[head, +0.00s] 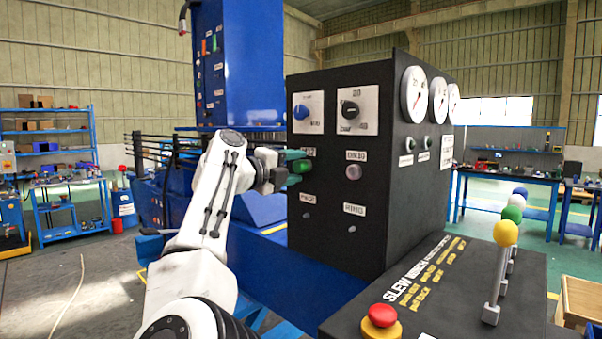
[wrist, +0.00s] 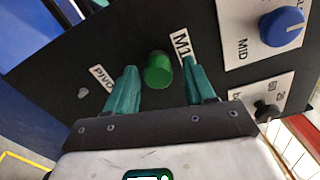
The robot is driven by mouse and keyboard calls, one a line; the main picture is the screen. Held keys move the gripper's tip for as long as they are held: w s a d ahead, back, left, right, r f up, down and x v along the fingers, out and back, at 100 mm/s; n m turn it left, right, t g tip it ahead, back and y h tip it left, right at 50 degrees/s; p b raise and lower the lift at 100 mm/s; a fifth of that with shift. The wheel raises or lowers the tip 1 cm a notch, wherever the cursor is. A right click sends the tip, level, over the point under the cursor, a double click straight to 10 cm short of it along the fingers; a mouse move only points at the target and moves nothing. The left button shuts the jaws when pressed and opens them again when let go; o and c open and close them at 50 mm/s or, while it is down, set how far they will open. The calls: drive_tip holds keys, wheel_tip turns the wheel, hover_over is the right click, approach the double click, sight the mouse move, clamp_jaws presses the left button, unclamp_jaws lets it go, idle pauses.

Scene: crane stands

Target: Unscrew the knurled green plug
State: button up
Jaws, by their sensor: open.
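The green plug (wrist: 158,71) sits on the dark front panel of the control box, beside a label that reads M12 or similar. In the wrist view it shows between the teal fingers of my gripper (wrist: 160,78), with a gap on each side. My gripper is open and empty. In the head view my gripper (head: 296,168) is at the left part of the panel, with the green plug (head: 303,166) partly hidden by the fingers. I cannot tell how far the fingertips are from the panel.
A blue knob (wrist: 282,27) and a black knob (head: 349,109) are above on the panel. A grey plug (head: 353,172) is to the right. A red button (head: 382,315) and levers with coloured balls (head: 506,233) stand on the lower console. Gauges (head: 415,95) line the box's right side.

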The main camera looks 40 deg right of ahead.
drive_tip(key=m, duration=0.3)
drive_tip(key=shift+b, duration=0.4)
drive_tip(key=shift+f, duration=0.1)
clamp_jaws()
drive_tip(key=shift+p, duration=0.3)
idle(0.3)
drive_tip(key=shift+a, duration=0.1)
idle(0.3)
drive_tip(key=shift+p, duration=0.4)
